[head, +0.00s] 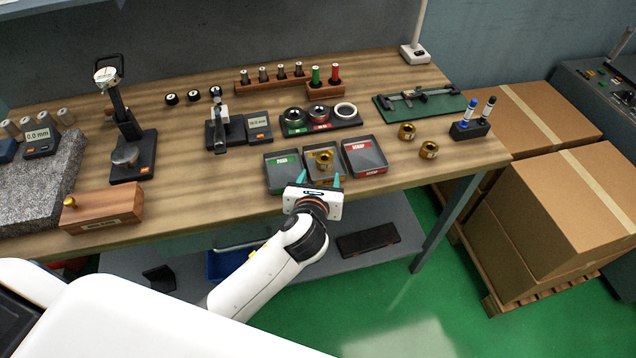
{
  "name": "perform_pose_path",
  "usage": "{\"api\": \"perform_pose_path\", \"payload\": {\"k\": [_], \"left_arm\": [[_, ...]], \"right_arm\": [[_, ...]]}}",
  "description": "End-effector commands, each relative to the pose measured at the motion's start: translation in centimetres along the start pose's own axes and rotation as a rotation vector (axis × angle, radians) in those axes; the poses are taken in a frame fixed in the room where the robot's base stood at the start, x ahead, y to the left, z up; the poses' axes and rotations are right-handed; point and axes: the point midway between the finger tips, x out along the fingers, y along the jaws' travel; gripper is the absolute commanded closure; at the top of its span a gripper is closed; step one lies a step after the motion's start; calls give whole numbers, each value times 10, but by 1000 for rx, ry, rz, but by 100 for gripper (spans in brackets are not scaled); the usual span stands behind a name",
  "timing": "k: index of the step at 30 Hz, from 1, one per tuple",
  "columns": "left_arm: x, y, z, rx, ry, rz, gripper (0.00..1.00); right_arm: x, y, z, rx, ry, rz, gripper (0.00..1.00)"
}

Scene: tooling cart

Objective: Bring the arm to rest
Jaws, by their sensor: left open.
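My left gripper (320,181) is at the front edge of the wooden bench, just in front of the middle one of three small trays. Its two teal fingertips are apart, with nothing seen between them. A brass ring-shaped part (323,160) sits in the middle tray (313,177), beyond the fingertips. My left arm (262,272) reaches up from the lower left. My right gripper is not in view.
The green-labelled tray (283,184) and red-labelled tray (366,172) flank the middle tray. Two brass parts (407,131) (429,149) stand at the right. A wooden block (103,208) and granite plate (40,185) are left. Cardboard boxes (560,180) stand right of the bench.

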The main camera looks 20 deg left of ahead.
Motion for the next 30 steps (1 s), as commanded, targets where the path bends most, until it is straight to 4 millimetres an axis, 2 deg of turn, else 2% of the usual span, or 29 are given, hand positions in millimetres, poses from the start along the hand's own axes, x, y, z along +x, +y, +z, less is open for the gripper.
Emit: {"api": "perform_pose_path", "payload": {"k": [3,6,23,26,29,30], "left_arm": [[-14,0,0,0,0,1,41],[-19,0,0,0,0,0,41],[-20,0,0,-8,-2,-1,41],[-23,-5,7,-96,-31,-10,41],[-32,-16,22,-323,-101,-39,41],[-37,-22,30,-449,-138,-62,41]], "right_arm": [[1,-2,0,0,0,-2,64],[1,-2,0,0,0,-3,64],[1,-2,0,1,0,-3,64],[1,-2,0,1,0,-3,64],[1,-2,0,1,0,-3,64],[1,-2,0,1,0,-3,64]]}}
